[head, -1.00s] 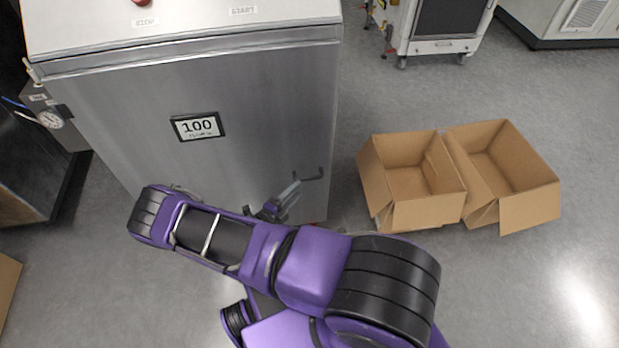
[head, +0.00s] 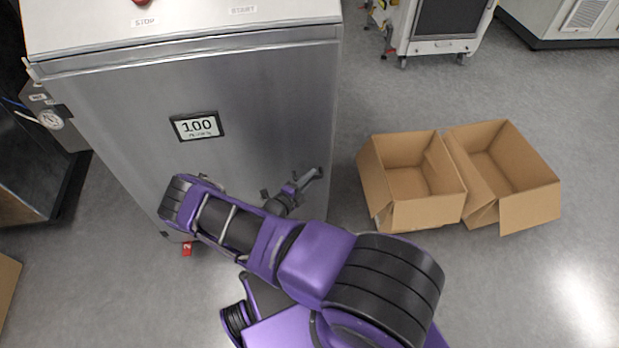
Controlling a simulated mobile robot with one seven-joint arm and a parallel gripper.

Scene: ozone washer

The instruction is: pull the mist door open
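The mist door looks to be the large grey steel front panel (head: 258,105) of the washer, with a display reading 100 on it. I see no gap along its edges. A small dark handle (head: 319,171) shows at its right side, partly covered by my gripper. My gripper (head: 310,178) is at this handle, at the end of my purple arm. It is too small and overlapped to tell whether its fingers are open or shut, or whether they touch the handle.
Two open cardboard boxes (head: 411,207) (head: 530,207) stand on the floor to the right of the washer. A white cart (head: 438,46) stands behind them. A gauge (head: 50,120) sits at the washer's left side. A small red item (head: 187,248) shows at its bottom left.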

